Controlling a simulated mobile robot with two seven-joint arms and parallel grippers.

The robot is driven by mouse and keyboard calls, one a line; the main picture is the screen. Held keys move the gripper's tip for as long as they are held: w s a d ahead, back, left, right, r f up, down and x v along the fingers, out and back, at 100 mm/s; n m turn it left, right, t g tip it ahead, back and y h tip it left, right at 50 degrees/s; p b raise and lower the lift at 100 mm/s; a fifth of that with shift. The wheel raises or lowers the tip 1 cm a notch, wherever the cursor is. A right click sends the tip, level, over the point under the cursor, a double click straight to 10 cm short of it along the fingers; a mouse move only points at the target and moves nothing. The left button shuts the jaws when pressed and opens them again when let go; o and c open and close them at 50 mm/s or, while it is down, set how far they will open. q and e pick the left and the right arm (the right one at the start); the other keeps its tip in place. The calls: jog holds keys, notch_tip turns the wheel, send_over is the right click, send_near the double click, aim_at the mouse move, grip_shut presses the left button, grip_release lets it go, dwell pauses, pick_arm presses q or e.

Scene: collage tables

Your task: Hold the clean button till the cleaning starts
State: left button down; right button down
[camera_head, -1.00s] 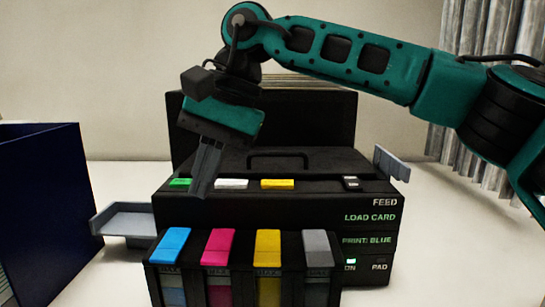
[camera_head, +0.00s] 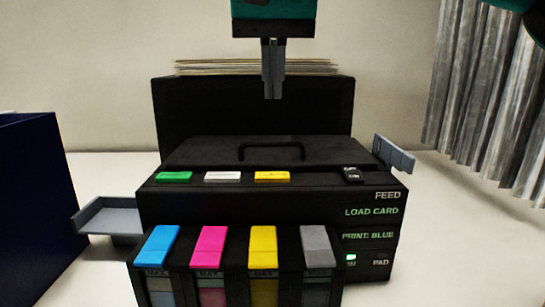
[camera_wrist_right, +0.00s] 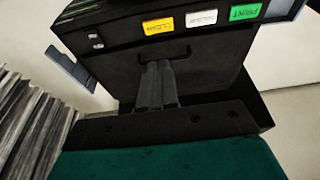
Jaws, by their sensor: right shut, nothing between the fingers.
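The black printer (camera_head: 250,215) stands on the white table. On its top front edge are a green button (camera_head: 174,177), a white button (camera_head: 222,177) and a yellow button (camera_head: 272,176). In the right wrist view the yellow button (camera_wrist_right: 158,26) has a label that appears to read CLEAN. The green one (camera_wrist_right: 245,12) reads PRINT. My right gripper (camera_head: 273,97) is shut and empty, pointing down above the rear of the printer, apart from the buttons. It also shows in the right wrist view (camera_wrist_right: 157,66). My left gripper is out of view.
Colored ink tanks (camera_head: 208,246) stand at the printer's front. The panel shows LOAD CARD (camera_head: 371,211) and PRINT: BLUE. A grey tray (camera_head: 108,216) juts out left, near a dark blue box (camera_head: 30,200). Cards (camera_head: 257,67) stick up at the back.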

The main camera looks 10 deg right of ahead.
jog(key=b, duration=0.2)
send_near(273, 173)
jog(key=x, duration=0.5)
jog(key=shift+w+f, duration=0.2)
jog(key=shift+f, duration=0.5)
